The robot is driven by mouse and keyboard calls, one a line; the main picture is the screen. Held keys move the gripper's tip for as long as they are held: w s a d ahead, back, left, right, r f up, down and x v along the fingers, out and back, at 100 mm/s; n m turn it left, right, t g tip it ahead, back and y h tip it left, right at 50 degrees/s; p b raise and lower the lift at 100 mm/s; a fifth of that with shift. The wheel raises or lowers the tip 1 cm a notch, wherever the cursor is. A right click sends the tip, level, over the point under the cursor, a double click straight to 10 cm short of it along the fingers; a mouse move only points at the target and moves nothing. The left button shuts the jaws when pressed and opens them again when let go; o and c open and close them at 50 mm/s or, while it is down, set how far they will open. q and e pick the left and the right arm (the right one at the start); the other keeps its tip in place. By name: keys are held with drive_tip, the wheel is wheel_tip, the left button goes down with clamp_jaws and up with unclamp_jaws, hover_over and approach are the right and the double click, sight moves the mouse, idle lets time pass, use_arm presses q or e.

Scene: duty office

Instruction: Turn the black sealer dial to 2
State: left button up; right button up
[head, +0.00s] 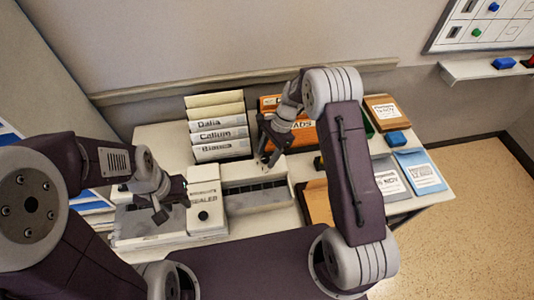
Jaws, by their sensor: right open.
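The white sealer (204,188) stands on the table at the left of centre, with part of its "SEALER" lettering showing. Its small round black dial (203,216) is on the front part of the top. The dial's pointer and numbers are too small to read. My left gripper (166,208) is just left of the sealer, apart from the dial; its finger gap is not clear. My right gripper (268,158) is open and empty, behind and to the right of the sealer, above the table in front of the folders.
White binders (221,133) labelled Dalia, Callum and Bianca stand behind the sealer. A grey-white slotted tray (256,193) is right of it. My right arm hides part of the table.

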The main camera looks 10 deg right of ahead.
drive_tip(key=shift+d+f, duration=0.1)
drive_tip(key=shift+d, duration=0.05)
drive_tip(key=shift+c, duration=1.2)
clamp_jaws()
